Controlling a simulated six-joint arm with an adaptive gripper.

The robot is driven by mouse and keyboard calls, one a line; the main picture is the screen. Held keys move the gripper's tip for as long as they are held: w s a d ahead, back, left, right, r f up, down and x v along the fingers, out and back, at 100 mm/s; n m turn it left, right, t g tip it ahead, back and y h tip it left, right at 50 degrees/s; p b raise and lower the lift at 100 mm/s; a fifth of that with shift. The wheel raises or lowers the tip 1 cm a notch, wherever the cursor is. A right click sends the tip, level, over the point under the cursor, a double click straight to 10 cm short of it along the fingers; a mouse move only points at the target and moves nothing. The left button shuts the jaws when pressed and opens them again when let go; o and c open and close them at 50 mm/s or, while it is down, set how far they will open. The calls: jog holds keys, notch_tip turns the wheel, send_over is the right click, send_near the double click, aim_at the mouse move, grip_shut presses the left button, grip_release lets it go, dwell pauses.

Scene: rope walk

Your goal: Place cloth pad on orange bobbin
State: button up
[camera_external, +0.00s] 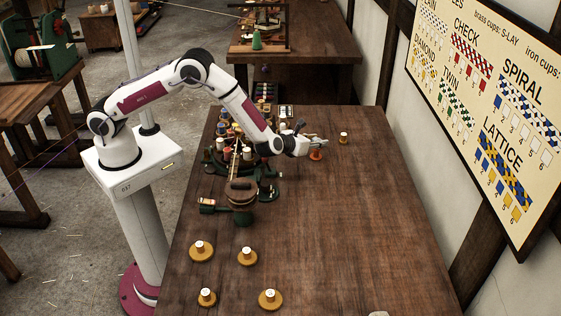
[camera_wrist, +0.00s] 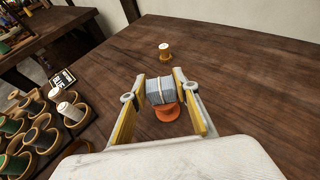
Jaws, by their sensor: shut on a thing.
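My gripper (camera_external: 318,142) is near the middle of the table's far part. In the wrist view its fingers (camera_wrist: 158,88) are shut on a grey-blue, ribbed cloth pad (camera_wrist: 160,94) with a pale band around its middle. The orange bobbin (camera_external: 316,155) is directly below my gripper. In the wrist view its orange part (camera_wrist: 168,113) shows just under and behind the pad. The pad hides the rest of the bobbin. I cannot tell whether the pad touches the bobbin.
A yellow bobbin (camera_wrist: 164,50) stands beyond on the wooden table (camera_external: 350,220). Several yellow-based bobbins (camera_external: 247,256) stand at the near left. The table's right side is mostly clear.

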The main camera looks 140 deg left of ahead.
jog(key=shift+f, duration=0.15)
jog(key=o, duration=0.9)
jog(key=shift+v, duration=3.8)
